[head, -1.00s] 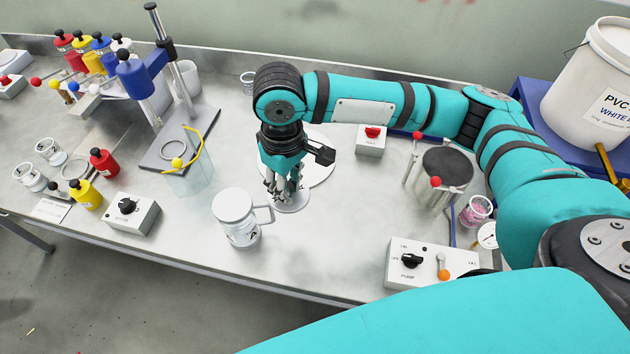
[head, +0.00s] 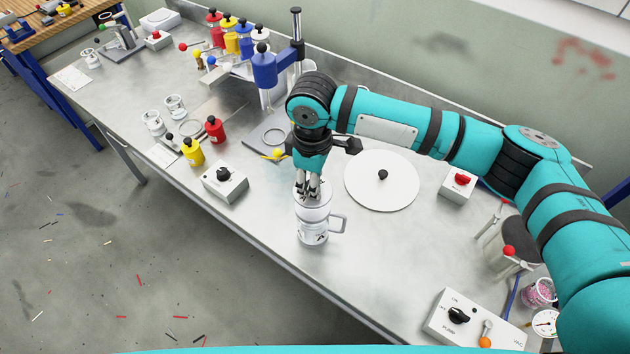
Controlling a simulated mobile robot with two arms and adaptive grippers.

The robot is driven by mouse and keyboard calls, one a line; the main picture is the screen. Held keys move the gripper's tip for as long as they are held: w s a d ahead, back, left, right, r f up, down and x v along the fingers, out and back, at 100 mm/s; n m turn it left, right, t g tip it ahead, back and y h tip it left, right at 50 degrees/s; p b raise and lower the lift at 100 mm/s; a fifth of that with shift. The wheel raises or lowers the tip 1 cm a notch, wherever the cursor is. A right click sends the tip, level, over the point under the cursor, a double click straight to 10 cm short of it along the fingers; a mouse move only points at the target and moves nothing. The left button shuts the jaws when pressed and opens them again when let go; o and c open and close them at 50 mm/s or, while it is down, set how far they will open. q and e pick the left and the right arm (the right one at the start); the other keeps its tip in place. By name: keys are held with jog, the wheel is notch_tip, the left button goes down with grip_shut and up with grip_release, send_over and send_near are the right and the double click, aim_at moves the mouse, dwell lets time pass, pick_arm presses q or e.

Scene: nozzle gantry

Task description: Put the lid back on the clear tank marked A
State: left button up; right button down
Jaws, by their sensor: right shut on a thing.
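My right gripper (head: 313,192) points down, shut on a small pale round lid (head: 302,187), which its fingers partly hide. The lid is over the mouth of a clear tank (head: 313,232) with a side handle, a pale rim and a dark mark on its front that I cannot read for certain. The tank stands upright near the table's front edge. I cannot tell whether the lid touches the rim. My left gripper is not in view.
A large white disc (head: 390,198) with a black knob lies right of the tank. A switch box (head: 225,184), yellow bottle (head: 193,152) and red bottle (head: 214,129) stand to the left. A pump box (head: 474,322) is at front right. Bare table lies between.

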notch_tip(320, 180, down, 3)
jog(key=shift+r+b, duration=0.15)
jog(key=shift+b, duration=1.1)
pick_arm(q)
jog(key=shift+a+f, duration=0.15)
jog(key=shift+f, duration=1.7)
pick_arm(e)
jog(key=shift+f, duration=1.05)
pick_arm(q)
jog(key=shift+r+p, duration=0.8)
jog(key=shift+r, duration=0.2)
pick_arm(e)
jog(key=shift+r, duration=0.1)
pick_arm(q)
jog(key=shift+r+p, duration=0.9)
pick_arm(e)
jog(key=shift+f, duration=0.2)
jog(key=c, duration=0.6)
grip_release()
jog(key=shift+c, duration=0.2)
